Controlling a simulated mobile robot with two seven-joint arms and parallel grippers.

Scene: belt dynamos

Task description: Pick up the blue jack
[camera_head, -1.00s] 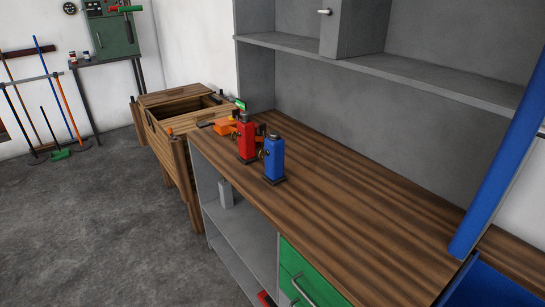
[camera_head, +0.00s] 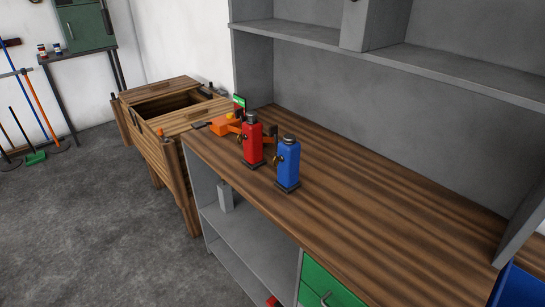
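The blue jack (camera_head: 288,167) stands upright on the wooden workbench top (camera_head: 370,215), near its front edge toward the left end. It has a dark base and a dark cap. A red jack (camera_head: 252,142) of similar shape stands just behind it to the left. Neither of my grippers is in the head view.
An orange tool (camera_head: 228,125) lies at the bench's far left end behind the red jack. A wooden crate-like bench (camera_head: 180,125) stands beyond that end. A grey shelf (camera_head: 400,60) hangs above the worktop. The worktop right of the blue jack is clear, as is the grey floor (camera_head: 100,220).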

